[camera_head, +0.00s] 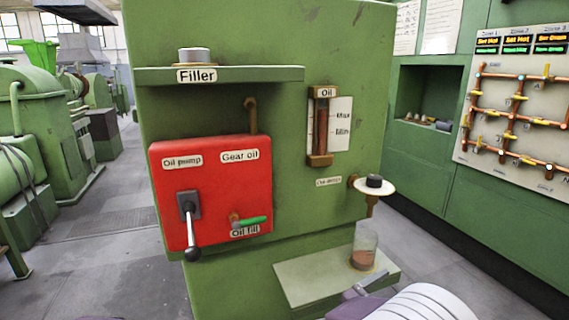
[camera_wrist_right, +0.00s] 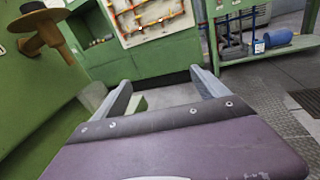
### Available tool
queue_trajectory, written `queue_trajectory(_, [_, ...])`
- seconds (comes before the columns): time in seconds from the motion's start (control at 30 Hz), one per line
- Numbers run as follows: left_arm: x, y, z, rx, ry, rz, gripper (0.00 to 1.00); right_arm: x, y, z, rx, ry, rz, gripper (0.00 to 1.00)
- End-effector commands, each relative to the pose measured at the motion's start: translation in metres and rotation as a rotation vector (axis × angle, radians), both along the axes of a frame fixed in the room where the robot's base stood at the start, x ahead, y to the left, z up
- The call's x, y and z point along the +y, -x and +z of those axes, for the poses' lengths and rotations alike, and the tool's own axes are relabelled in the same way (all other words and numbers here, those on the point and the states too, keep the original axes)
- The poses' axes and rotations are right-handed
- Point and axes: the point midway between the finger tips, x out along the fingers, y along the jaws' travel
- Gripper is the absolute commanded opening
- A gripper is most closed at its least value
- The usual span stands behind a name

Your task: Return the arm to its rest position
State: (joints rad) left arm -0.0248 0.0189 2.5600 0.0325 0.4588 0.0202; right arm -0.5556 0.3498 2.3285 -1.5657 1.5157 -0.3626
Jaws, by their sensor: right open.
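My right gripper (camera_head: 368,284) is at the bottom of the head view, right of centre, in front of the lower shelf of the green machine. In the right wrist view my right gripper (camera_wrist_right: 163,86) has its two grey fingers spread apart with nothing between them. The gripper stands apart from the glass beaker (camera_head: 364,250) with brown liquid on the shelf (camera_head: 310,282). My left gripper does not show; only a dark sliver is at the bottom left edge.
The green machine (camera_head: 285,110) carries a red panel (camera_head: 170,225) with a lever and a green-handled valve. A round brown-stemmed knob (camera_head: 374,186) sticks out above the beaker. Grey floor (camera_head: 110,240) is clear at left. A pipe board (camera_head: 515,120) hangs at right.

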Motion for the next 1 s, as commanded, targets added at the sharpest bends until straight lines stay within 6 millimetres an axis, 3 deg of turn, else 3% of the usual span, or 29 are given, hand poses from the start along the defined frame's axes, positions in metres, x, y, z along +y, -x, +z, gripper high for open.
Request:
queue_trajectory(0.17, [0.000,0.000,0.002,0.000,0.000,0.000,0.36,-0.069,0.059,-0.026,0.015,-0.199,-0.307,0.84])
queue_trajectory(0.27, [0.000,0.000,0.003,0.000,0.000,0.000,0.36,-0.094,0.119,-0.064,-0.010,-0.437,-0.573,0.84])
queue_trajectory(0.33, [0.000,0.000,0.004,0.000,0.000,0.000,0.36,-0.087,0.164,-0.099,-0.073,-0.670,-0.793,0.84])
queue_trajectory(0.43, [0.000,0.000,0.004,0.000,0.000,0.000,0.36,-0.048,0.197,-0.142,-0.225,-0.997,-1.065,0.84])
queue_trajectory(0.57, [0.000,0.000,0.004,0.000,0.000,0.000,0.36,0.010,0.192,-0.170,-0.446,-1.327,-1.308,0.84])
queue_trajectory(0.7, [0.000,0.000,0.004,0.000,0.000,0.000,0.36,0.061,0.159,-0.183,-0.703,-1.601,-1.499,0.84])
queue_trajectory(0.77, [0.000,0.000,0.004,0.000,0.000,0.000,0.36,0.070,0.132,-0.182,-0.854,-1.713,-1.537,0.84])
queue_trajectory(0.8, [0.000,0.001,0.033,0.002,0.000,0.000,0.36,0.069,0.135,-0.152,-0.841,-1.699,-1.538,0.84])
queue_trajectory(1.0, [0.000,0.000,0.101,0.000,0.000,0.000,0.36,0.069,0.136,-0.086,-0.832,-1.694,-1.535,0.84])
